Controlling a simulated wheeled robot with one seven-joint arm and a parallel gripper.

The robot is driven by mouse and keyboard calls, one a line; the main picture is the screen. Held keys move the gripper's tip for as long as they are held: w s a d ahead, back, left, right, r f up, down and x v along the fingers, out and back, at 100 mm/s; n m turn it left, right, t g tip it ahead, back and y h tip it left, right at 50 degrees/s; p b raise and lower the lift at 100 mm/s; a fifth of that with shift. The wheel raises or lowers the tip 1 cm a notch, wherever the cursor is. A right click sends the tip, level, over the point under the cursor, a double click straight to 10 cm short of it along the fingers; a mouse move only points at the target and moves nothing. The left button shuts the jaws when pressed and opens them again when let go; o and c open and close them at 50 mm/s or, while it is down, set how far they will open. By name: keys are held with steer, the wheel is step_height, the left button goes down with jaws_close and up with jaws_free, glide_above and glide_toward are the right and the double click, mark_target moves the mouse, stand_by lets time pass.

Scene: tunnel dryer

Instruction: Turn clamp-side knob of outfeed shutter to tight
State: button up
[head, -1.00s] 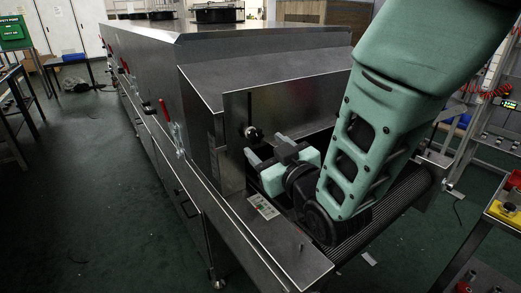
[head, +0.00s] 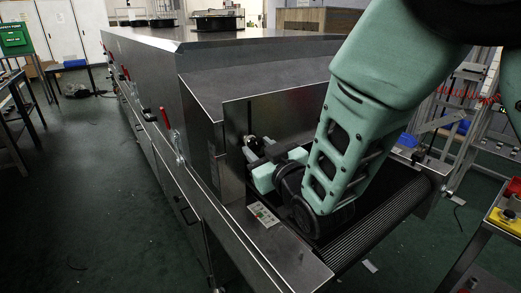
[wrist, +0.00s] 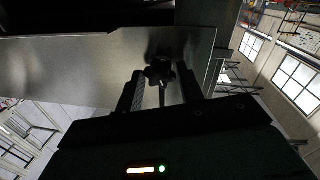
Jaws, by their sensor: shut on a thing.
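The outfeed shutter (head: 285,115) is a flat metal plate across the dryer's end, above the belt. Its dark, lobed knob (wrist: 159,70) sits on the plate face in the wrist view, near the plate's right end. In the head view the knob (head: 250,140) is small and partly hidden by my gripper (head: 260,153). In the wrist view my gripper (wrist: 161,78) has one finger on each side of the knob and is shut on it. The fingers point at the plate. The knob's tight or loose setting cannot be read.
A small label panel (head: 263,214) lies on the metal side rail. A red-handled lever (head: 164,119) is on the dryer's long side. A cart with a yellow item (head: 504,218) stands at right.

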steer(key=shift+m, duration=0.3)
steer(key=m+b, duration=0.2)
steer(key=shift+d+m+b, duration=0.1)
steer(key=shift+m+b, duration=0.2)
steer(key=m+b, duration=0.2)
steer(key=m, duration=0.1)
steer(key=shift+g+b, duration=0.3)
steer(key=shift+g, duration=0.1)
steer(key=m+b, duration=0.2)
steer(key=m, duration=0.1)
steer(key=shift+m+g, duration=0.3)
steer(key=m+b, duration=0.2)
steer(key=m, duration=0.1)
steer(key=shift+w+r, duration=0.1)
steer(key=m+g+y, duration=0.1)
steer(key=m, duration=0.3)
steer(key=shift+d+r+b, duration=0.1)
steer(key=shift+b, duration=0.3)
steer(key=shift+m+y+p, duration=0.4)
steer(key=shift+m+p, duration=0.05)
steer(key=shift+m, duration=1.25)
